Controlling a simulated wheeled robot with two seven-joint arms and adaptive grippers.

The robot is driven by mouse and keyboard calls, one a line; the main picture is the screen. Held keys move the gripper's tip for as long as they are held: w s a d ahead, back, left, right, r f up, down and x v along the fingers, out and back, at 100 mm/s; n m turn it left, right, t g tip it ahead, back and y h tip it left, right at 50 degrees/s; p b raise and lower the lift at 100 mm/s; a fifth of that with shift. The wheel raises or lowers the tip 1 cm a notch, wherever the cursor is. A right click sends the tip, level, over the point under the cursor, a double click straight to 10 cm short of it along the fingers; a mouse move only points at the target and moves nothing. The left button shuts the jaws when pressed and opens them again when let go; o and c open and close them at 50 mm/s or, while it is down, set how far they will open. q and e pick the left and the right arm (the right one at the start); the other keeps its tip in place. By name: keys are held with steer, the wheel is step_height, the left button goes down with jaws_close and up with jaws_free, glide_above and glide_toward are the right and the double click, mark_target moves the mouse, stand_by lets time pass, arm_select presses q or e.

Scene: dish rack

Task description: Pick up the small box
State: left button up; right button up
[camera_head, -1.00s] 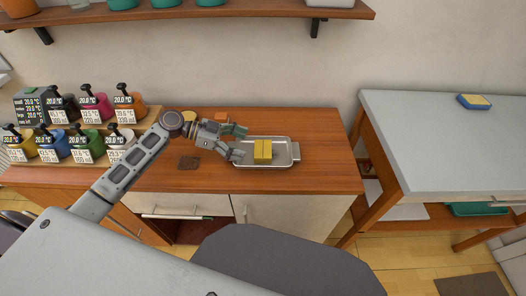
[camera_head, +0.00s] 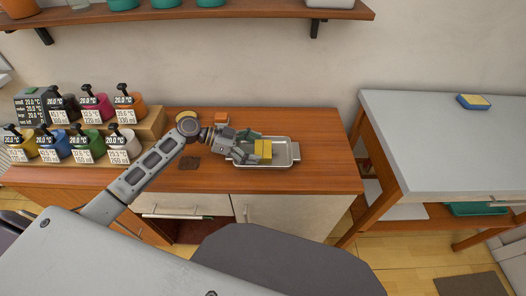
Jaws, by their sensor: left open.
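A small yellow box (camera_head: 264,149) stands in a shallow metal tray (camera_head: 286,158) on the wooden counter. My left gripper (camera_head: 252,147) comes in from the left over the tray's left part. Its fingers are open and reach to the left side of the box; I cannot tell whether they touch it. The gripper hides the left part of the tray and perhaps the box's left edge. My right gripper is not in view.
Several coloured containers with labels (camera_head: 88,145) stand on the left of the wooden counter (camera_head: 325,170). A grey-topped table (camera_head: 430,130) with a sponge (camera_head: 474,102) is at right. A shelf (camera_head: 250,12) runs above.

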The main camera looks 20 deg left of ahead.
arm_select(q)
steer(key=shift+c, duration=0.3)
steer(key=c, duration=0.7)
steer(key=shift+o, duration=0.2)
steer(key=shift+r, duration=0.2)
step_height(320, 180, up, 10)
steer(key=shift+f, duration=0.15)
steer(key=shift+p, duration=0.35)
